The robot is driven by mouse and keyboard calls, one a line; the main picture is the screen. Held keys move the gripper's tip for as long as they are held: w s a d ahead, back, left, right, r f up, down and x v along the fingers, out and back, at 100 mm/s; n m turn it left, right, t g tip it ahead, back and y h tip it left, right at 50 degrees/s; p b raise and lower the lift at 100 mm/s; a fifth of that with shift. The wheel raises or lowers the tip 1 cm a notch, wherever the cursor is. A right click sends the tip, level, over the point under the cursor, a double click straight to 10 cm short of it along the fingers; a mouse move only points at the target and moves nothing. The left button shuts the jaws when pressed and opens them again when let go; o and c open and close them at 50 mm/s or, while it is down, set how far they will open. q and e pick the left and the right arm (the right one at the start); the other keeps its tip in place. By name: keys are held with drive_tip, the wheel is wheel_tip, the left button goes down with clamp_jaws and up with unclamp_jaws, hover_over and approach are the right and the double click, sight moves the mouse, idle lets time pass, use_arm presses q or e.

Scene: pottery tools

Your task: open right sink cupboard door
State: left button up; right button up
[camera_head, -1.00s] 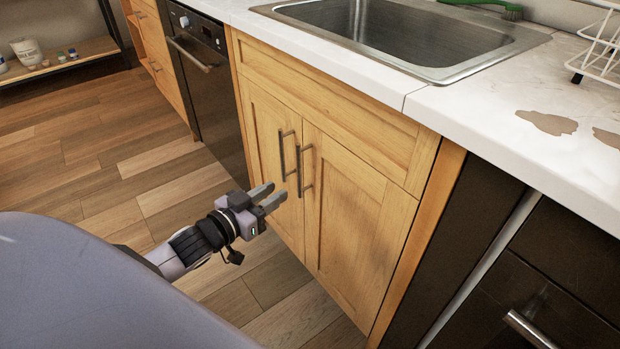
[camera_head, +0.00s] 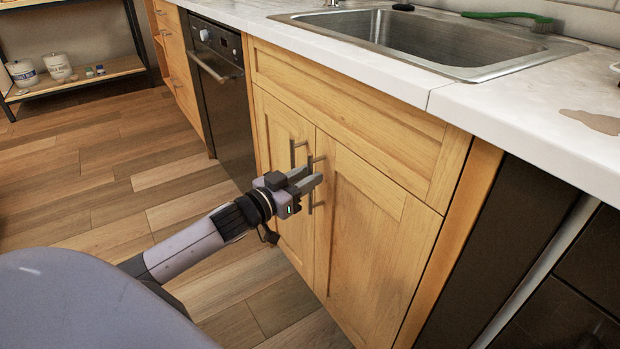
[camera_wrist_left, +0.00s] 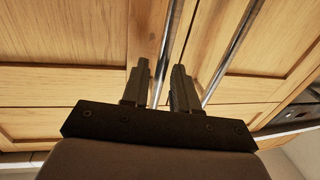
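The right sink cupboard door (camera_head: 370,240) is wood and closed, with a slim vertical metal handle (camera_head: 310,205) near its left edge. My left gripper (camera_head: 313,177) is at this handle and hides its middle. In the left wrist view, which looks upside down, the gripper's two fingers (camera_wrist_left: 160,80) are apart, with the right door's handle (camera_wrist_left: 169,40) running between them. I cannot tell whether either finger touches it. The left door's handle (camera_head: 293,153) is just outside the fingers, and it also shows in the wrist view (camera_wrist_left: 233,50). My right gripper is not in view.
The left cupboard door (camera_head: 283,135) is closed too. A white counter (camera_head: 455,97) with a steel sink (camera_head: 430,45) is above. A dark dishwasher (camera_head: 222,100) stands to the left, dark cabinet fronts (camera_head: 500,240) to the right. The wooden floor (camera_head: 90,185) is clear.

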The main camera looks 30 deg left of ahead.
use_arm(q)
drive_tip(key=shift+w+d, duration=0.15)
drive_tip(key=shift+w, duration=0.5)
clamp_jaws()
drive_tip(key=shift+s, duration=0.1)
